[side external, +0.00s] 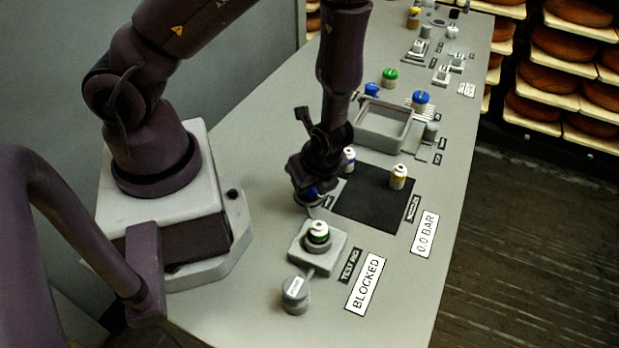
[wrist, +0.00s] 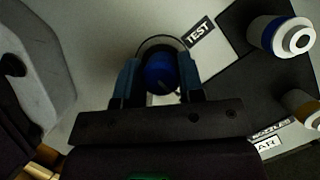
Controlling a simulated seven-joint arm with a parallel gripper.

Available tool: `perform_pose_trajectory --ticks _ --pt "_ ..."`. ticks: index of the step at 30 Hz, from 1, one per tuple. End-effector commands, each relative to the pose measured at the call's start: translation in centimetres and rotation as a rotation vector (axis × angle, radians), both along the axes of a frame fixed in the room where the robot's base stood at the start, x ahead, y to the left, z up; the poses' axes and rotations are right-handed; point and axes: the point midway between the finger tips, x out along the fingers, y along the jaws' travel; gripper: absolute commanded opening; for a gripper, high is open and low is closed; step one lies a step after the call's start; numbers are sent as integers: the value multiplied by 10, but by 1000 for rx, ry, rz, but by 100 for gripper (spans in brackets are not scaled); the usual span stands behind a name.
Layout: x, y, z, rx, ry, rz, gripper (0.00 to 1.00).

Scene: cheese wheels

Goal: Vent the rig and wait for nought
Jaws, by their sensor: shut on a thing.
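My gripper (side external: 308,196) is low over the bench with its fingers on either side of a round blue knob (wrist: 160,72), shut on it. A label reading TEST (wrist: 199,33) lies beside the knob in the wrist view.
A black mat (side external: 368,200) holds a blue-banded nozzle (side external: 349,159) and a yellow-banded nozzle (side external: 398,177). A grey capped cylinder (side external: 296,293) stands in front of the rig. A grey tray (side external: 405,128) and several coloured-top parts sit farther back. Cheese shelves stand beyond the bench.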

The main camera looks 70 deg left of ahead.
Motion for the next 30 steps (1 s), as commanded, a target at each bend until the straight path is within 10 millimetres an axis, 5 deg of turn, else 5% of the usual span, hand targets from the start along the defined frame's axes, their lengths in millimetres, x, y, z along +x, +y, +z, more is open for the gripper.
perform_pose_trajectory --ticks 15,16,19,30 --pt "1 -1 0 -1 -2 -22 12" --pt "1 0 0 -1 -2 -22 38" --pt "1 0 0 -1 -2 -21 61" --pt "1 -2 4 -1 -3 -19 61"
